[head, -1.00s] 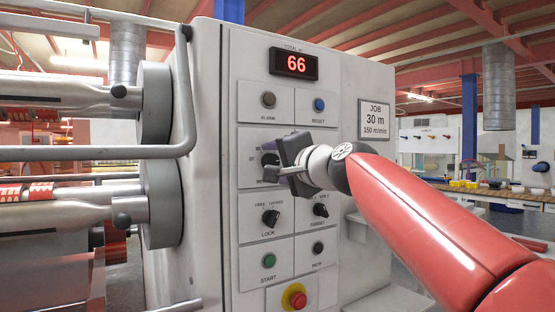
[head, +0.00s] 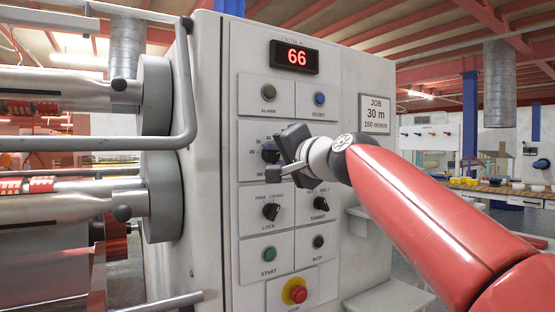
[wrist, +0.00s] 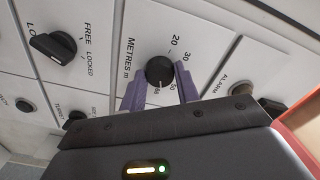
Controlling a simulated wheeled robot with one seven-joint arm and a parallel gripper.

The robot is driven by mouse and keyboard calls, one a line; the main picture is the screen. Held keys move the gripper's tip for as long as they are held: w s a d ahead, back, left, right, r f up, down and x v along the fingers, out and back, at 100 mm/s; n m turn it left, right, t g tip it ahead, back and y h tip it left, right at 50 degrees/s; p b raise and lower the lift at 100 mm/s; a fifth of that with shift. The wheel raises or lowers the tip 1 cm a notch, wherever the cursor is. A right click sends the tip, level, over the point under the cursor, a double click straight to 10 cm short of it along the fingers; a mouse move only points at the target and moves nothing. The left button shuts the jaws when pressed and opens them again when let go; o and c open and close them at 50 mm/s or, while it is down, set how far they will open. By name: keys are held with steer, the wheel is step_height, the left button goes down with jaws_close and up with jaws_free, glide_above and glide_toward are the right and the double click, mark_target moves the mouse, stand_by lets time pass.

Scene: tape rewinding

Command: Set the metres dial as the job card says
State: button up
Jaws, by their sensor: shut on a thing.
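The metres dial (wrist: 160,71) is a round black knob on the white control panel, with 20 and 30 printed beside it in the wrist view. My gripper (wrist: 157,80) has its two purple fingers on either side of the knob, shut on it. In the head view the gripper (head: 274,158) covers most of the dial and its scale. I cannot tell clearly which number the dial points at. The job card (head: 375,114) at the panel's right reads 30 m and 150 m/min.
A red display (head: 295,57) above reads 66. The alarm lamp (head: 268,91), reset button (head: 319,98), lock knob (head: 271,212), start button (head: 269,254) and red stop button (head: 296,291) surround the dial. Rollers and a bent grey bar (head: 187,90) stand at the left.

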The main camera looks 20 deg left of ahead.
steer(key=n+b, duration=0.2)
steer(key=n, duration=0.3)
steer(key=shift+f, duration=0.2)
steer(key=n+b, duration=0.1)
steer(key=n, duration=0.5)
steer(key=shift+b, duration=0.3)
steer(key=n+b, duration=0.1)
steer(key=n, duration=0.4)
steer(key=shift+r, duration=0.1)
steer(key=n, duration=0.5)
steer(key=shift+n, duration=0.4)
steer(key=o, duration=1)
steer(key=shift+c, duration=0.2)
